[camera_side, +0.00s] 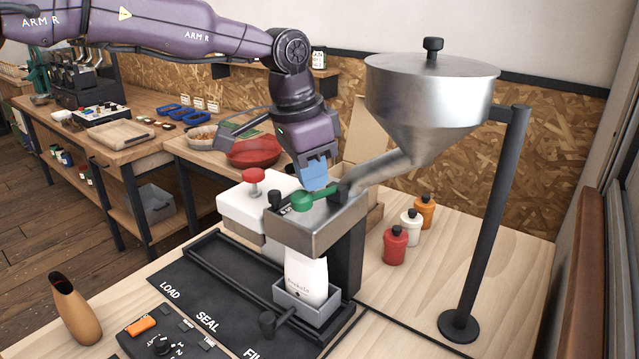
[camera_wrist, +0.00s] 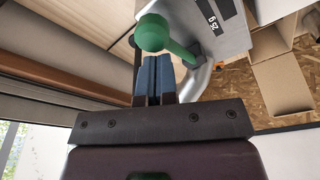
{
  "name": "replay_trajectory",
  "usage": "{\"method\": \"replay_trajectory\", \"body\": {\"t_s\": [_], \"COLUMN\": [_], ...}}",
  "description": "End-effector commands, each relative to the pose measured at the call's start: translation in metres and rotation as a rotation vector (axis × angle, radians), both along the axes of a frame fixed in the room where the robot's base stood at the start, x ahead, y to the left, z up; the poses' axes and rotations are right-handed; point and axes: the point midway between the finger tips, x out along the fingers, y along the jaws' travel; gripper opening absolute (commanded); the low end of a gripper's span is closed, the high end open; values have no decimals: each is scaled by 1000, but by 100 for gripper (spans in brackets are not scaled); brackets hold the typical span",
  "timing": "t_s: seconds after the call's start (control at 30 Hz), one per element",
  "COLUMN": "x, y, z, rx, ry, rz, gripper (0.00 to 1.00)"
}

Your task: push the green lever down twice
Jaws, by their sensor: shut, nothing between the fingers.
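The green lever (camera_side: 314,198) sits on top of the metal filling head (camera_side: 320,226), with its round knob toward the left. In the wrist view its knob (camera_wrist: 152,33) and arm show just beyond my fingertips. My gripper (camera_side: 315,184) is shut and empty, with its blue fingers pointing down just above the lever. In the wrist view the blue fingers (camera_wrist: 154,72) are side by side beneath the knob in the picture. I cannot tell whether they touch the lever. A white bag (camera_side: 306,276) stands upright in the grey holder (camera_side: 309,302) under the head.
A steel hopper (camera_side: 430,100) on a dark post (camera_side: 487,220) stands right of my gripper, its spout leading to the head. A white sealer with a red knob (camera_side: 254,177) is at left. Red, white and orange bottles (camera_side: 396,246) stand at right.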

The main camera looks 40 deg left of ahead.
Motion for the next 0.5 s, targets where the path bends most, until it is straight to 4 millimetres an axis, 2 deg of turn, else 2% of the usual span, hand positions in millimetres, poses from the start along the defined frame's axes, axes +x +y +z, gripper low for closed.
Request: {"method": "replay_trajectory", "body": {"t_s": [0.3, 0.5], "x": [0, 0], "y": [0, 0], "z": [30, 42], "rx": [-1, -1], "ry": [-3, -1], "rz": [0, 1], "gripper": [0, 0]}}
